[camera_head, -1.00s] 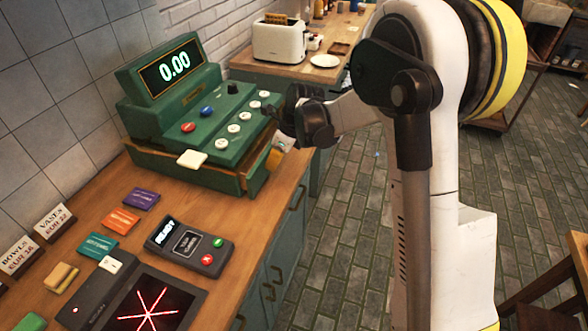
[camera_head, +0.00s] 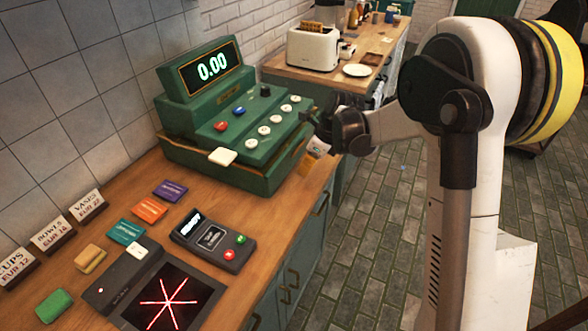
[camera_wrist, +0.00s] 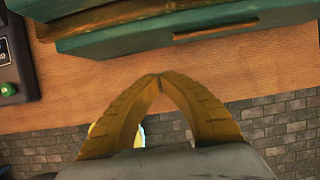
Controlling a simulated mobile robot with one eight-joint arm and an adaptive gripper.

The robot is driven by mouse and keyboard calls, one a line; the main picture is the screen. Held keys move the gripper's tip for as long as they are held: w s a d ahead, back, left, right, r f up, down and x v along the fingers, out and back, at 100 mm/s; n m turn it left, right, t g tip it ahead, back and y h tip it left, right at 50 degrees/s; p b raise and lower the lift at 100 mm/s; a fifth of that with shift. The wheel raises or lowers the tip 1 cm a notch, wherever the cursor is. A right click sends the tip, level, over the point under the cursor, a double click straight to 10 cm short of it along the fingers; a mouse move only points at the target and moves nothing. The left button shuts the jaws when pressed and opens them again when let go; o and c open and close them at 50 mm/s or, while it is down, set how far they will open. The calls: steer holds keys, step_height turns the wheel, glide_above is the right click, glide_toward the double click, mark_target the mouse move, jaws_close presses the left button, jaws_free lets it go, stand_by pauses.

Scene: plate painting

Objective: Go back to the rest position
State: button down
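My gripper (camera_head: 343,133) is beside the front right of the green cash register (camera_head: 225,125) in the head view, above the counter's front edge. Its yellow fingers (camera_wrist: 156,78) meet at the tips in the wrist view, with nothing seen between them. The register's drawer (camera_head: 225,172) looks shut, its front close to the body. In the wrist view the green drawer front (camera_wrist: 130,38) with its handle (camera_wrist: 215,32) lies beyond the fingertips, with bare wood between.
A card terminal (camera_head: 212,240), a dark scanner pad (camera_head: 165,300), coloured cards (camera_head: 148,209) and price signs (camera_head: 87,206) stand on the wooden counter (camera_head: 245,205). A toaster (camera_head: 313,48) and plate (camera_head: 357,70) sit on the far counter. Brick floor (camera_head: 385,220) lies open to the right.

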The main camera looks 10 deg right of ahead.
steer(key=p+v, duration=0.3)
steer(key=v, duration=0.7)
steer(key=s+d+r+n+t+h+b, duration=0.1)
steer(key=s+r+n+t, duration=0.1)
steer(key=s+n, duration=1)
steer(key=s+d+r+n+t+h+b, duration=0.1)
steer(key=s+r+n+t+h+b, duration=0.1)
steer(key=s+n, duration=1.1)
steer(key=shift+s+r+h, duration=0.3)
steer(key=shift+s+r, duration=0.1)
steer(key=shift+s, duration=0.25)
